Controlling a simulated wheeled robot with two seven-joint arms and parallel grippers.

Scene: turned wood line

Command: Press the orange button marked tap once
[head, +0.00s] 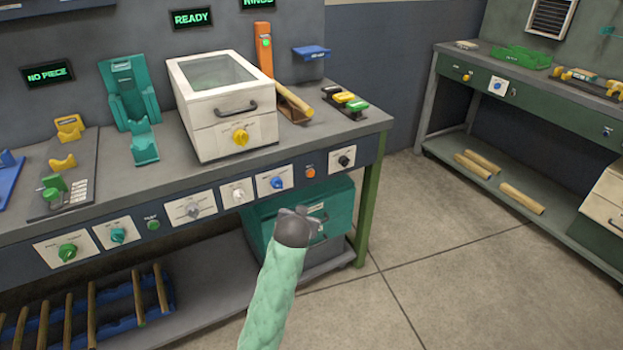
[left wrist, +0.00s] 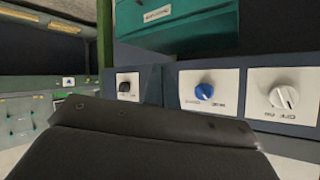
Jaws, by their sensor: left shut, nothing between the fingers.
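The orange button (head: 310,172) sits on the dark front panel of the workbench. It lies between a blue knob (head: 277,182) and a black knob (head: 343,160). My left gripper (head: 297,211) is shut and empty, in front of the bench and lower in the picture than the button, apart from it in the head view. In the left wrist view the black knob (left wrist: 125,87) and blue knob (left wrist: 203,91) show, but the orange button cannot be made out between them. My dark gripper body fills the lower part of that view. My right gripper is not in view.
The bench top holds a white lidded box (head: 233,125) and an orange post (head: 264,50). A teal drawer unit (head: 335,205) stands under the bench, behind my gripper. A green bench (head: 520,85) stands at the right. The floor between is clear.

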